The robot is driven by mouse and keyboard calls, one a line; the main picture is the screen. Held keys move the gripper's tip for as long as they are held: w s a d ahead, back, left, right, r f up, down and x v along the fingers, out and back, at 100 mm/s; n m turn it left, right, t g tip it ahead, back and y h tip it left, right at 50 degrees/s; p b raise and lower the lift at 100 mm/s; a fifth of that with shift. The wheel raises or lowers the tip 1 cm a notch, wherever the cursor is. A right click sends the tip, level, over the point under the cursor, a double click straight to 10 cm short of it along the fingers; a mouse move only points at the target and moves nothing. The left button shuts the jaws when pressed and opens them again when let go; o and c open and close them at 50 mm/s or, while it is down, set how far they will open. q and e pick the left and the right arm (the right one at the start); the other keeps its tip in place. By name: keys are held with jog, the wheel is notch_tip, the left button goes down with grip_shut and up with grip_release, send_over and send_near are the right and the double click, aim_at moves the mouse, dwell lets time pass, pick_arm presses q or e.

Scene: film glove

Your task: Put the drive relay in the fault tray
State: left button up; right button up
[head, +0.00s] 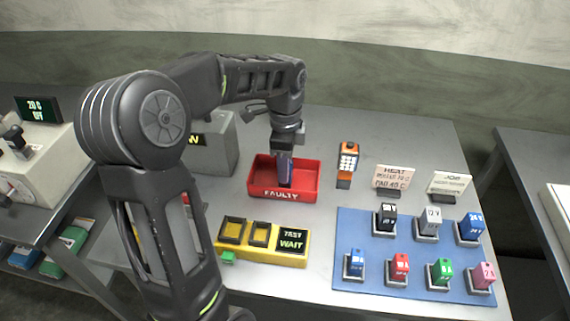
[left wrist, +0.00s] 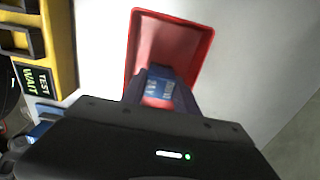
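The fault tray (head: 306,194) is a red open box marked FAULTY, in the middle of the table. It also shows in the left wrist view (left wrist: 207,42). My left gripper (head: 285,181) points down into the tray, inside its walls. In the left wrist view the gripper (left wrist: 162,104) has a small blue block with white lettering (left wrist: 160,86) between its fingers, seemingly the relay. I cannot read the lettering or tell whether the block touches the tray floor. My right gripper is not in view.
A yellow test unit (head: 262,254) reading TEST WAIT stands in front of the tray. A blue mat (head: 352,222) with several coloured relays lies at the right. An orange handheld device (head: 347,160) and small sign cards stand behind. A grey box (head: 222,150) is left of the tray.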

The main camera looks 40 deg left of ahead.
pick_arm(q)
jog(key=o, duration=0.5)
jog(key=shift+c, duration=0.2)
jog(key=shift+r, duration=0.15)
notch_tip(320, 180, up, 8)
jog(key=shift+r, duration=0.1)
notch_tip(320, 180, up, 4)
jog(key=p, duration=0.3)
